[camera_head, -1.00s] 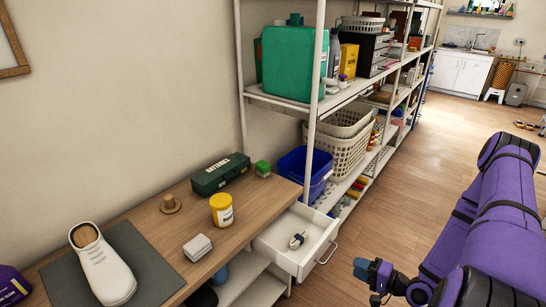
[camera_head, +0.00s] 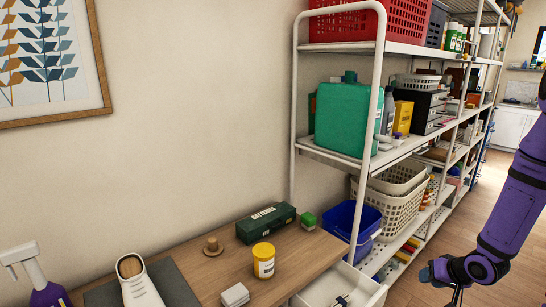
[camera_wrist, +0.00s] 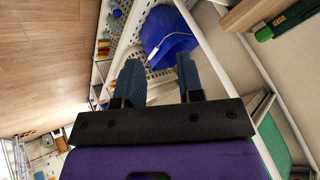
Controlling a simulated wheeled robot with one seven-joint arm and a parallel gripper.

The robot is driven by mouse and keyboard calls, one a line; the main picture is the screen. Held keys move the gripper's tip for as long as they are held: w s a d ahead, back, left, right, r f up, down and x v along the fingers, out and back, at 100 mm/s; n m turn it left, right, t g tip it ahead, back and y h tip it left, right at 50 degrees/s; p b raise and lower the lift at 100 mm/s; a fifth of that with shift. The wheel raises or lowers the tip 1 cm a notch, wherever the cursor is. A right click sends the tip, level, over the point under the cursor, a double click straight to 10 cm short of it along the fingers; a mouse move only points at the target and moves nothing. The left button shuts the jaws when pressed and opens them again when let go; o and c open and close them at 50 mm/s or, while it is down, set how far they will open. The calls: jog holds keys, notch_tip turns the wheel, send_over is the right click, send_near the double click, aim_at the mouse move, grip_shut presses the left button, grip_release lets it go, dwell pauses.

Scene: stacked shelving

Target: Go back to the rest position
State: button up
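My purple arm ends in my gripper (camera_head: 448,280), low at the right of the head view, beside the shelving and to the right of the open drawer (camera_head: 365,288). In the wrist view my gripper (camera_wrist: 157,72) shows two blue fingers apart with nothing held between them. Beyond the fingers lies the blue bin (camera_wrist: 170,35) on the lower shelf. In the head view only the upper part of the drawer shows, with a small dark item in it.
Shelving (camera_head: 345,150) runs along the wall with a red crate (camera_head: 347,20) and baskets. Open floor (camera_head: 412,285) lies to the right.

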jog(key=s+a+r+n+g+h, duration=0.1)
jog(key=a+r+h, duration=0.2)
jog(key=r, duration=1)
jog(key=s+a+r+h, duration=0.1)
jog(key=a+r+h, duration=0.1)
jog(key=r, duration=1)
jog(key=s+a+r+n+y, duration=0.1)
jog(key=s+a+r, duration=0.6)
jog(key=s, duration=0.3)
jog(key=s+a+r+n+y, duration=0.1)
jog(key=s+a+r, duration=0.6)
jog(key=s, duration=0.4)
jog(key=shift+g+y, duration=0.3)
jog(key=shift+g, duration=0.1)
